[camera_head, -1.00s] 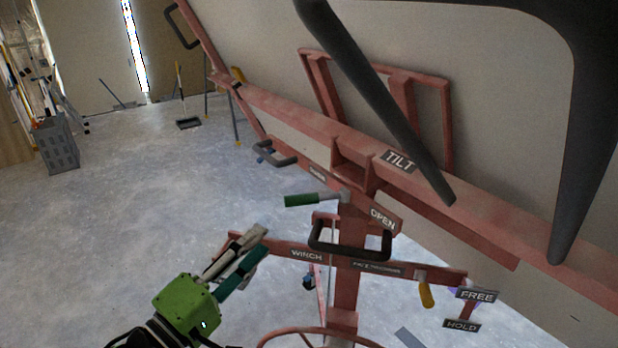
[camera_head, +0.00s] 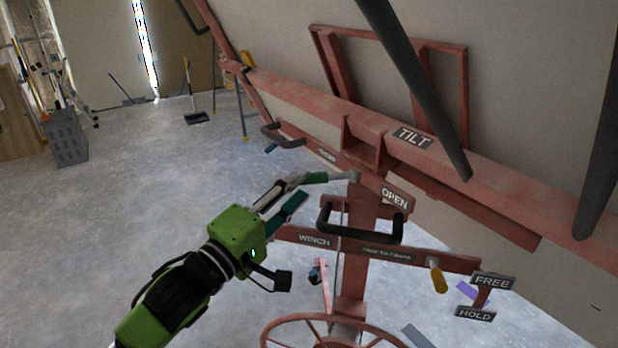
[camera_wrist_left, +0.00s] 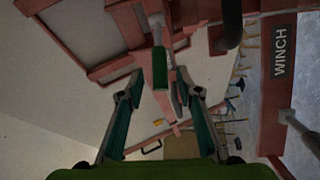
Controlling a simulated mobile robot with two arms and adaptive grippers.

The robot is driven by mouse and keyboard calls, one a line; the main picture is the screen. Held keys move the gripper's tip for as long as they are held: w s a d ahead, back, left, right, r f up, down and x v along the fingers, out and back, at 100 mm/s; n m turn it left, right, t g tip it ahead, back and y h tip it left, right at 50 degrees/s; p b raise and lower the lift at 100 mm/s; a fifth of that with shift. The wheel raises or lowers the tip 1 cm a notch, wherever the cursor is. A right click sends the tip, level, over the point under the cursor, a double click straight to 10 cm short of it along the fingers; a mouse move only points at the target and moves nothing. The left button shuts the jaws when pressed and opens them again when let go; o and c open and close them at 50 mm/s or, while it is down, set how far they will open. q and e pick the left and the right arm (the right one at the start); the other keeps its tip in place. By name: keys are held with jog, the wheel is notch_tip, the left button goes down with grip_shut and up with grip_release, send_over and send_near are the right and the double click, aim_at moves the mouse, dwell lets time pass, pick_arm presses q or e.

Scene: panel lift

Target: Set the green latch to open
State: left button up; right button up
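The green latch (camera_head: 315,178) is a lever with a green grip and a grey shank, reaching left from the top of the red mast of the lift. An OPEN label (camera_head: 395,198) is to the right of its pivot. My left gripper (camera_head: 298,188) is open, with its fingertips at the grip's left end. In the left wrist view the green grip (camera_wrist_left: 160,68) lies between and beyond the spread fingers (camera_wrist_left: 162,92). I cannot tell whether a finger touches it. My right gripper is not in view.
A black handle (camera_head: 360,226) and a WINCH label (camera_head: 314,240) are below the latch. A yellow-gripped lever (camera_head: 438,278) sits beside the FREE and HOLD signs (camera_head: 491,281). The red TILT beam (camera_head: 365,122) and dark bars (camera_head: 425,95) lie above.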

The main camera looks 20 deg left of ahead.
aim_at(303, 184)
pick_arm(q)
jog(key=shift+p+x, duration=0.45)
jog(key=shift+x, duration=1.7)
grip_shut()
jog(key=shift+d, duration=0.1)
